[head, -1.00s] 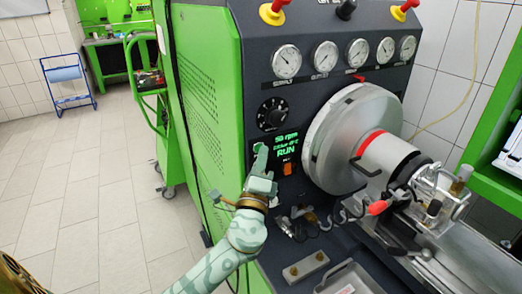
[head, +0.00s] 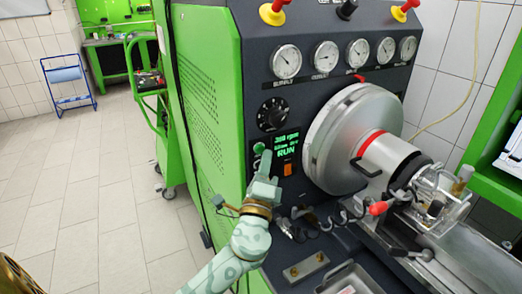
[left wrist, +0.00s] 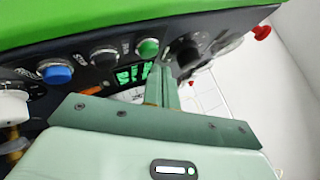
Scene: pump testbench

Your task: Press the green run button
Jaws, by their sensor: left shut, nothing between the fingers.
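The round green button (head: 259,148) sits on the dark front panel, left of the lit display. It also shows in the left wrist view (left wrist: 148,47), just beyond the fingertips. The display (head: 287,143) shows RUN in green, with what looks like 300 rpm above it. My left gripper (head: 265,160) is shut and empty. Its tips are just below the button in the head view, and a small gap seems to lie between them. In the left wrist view its fingers (left wrist: 163,80) stand together in front of the panel. My right gripper is in neither view.
An orange switch (head: 288,169) sits below the display and a black dial (head: 271,114) above it. The large metal disc (head: 350,138) stands close on the right. A blue button (left wrist: 57,72) and a black button (left wrist: 104,56) share the panel in the left wrist view.

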